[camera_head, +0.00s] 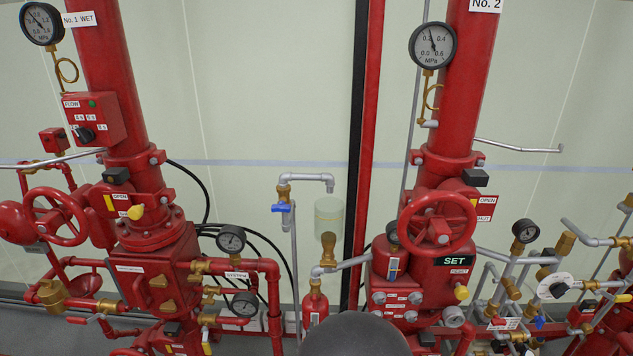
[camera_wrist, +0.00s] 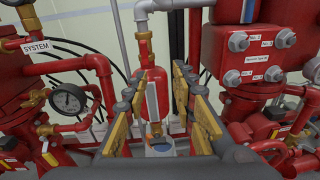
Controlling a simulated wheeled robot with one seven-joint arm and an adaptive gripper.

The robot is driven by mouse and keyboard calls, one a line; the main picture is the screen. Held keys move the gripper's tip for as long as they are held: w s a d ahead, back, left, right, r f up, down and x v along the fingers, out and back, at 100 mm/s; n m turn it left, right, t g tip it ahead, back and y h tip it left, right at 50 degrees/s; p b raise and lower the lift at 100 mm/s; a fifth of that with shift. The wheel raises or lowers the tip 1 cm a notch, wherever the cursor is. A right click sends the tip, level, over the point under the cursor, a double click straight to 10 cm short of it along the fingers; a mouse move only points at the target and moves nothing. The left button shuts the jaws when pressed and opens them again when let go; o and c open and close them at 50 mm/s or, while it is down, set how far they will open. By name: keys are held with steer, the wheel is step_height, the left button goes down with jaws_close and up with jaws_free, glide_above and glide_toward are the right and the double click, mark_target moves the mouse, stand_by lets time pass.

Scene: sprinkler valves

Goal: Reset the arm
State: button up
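My gripper (camera_wrist: 156,85) shows in the wrist view with its two fingers, lined with yellow pads, spread apart. It is open and holds nothing. Behind the gap between the fingers stands a small red cylinder (camera_wrist: 149,86) with a brass fitting below it. The cylinder appears apart from the fingers, but the exact distance is hard to tell. In the head view, a dark rounded part of my arm shows at the bottom middle. My gripper itself is not visible there.
The left red valve assembly (camera_head: 150,235) and the right one with a handwheel (camera_head: 438,223) flank a narrower middle space. A grey pipe with a blue-handled valve (camera_head: 281,207) stands between them. A pale wall (camera_head: 270,90) is behind. Gauges and pipes crowd both sides in the wrist view.

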steer(key=s+d+m+g+h, duration=0.5)
steer(key=s+d+m, duration=0.15)
steer(key=d, duration=0.35)
steer(key=s+d+m+g+h, duration=0.4)
steer(key=s+d+m+g, duration=0.2)
steer(key=d+m, duration=0.3)
steer(key=s+d+m+g+y, duration=0.2)
steer(key=s+m+g+y, duration=0.1)
steer(key=s+m+g, duration=0.4)
steer(key=s+a+r+m+t+y+b, duration=0.2)
steer(key=s+a+r+m+y, duration=0.3)
steer(key=a+r+m+y, duration=0.25)
steer(key=d+r+m+t, duration=0.4)
steer(key=r, duration=0.5)
steer(key=shift+w+d+b, duration=0.15)
steer(key=shift+d+b, duration=0.2)
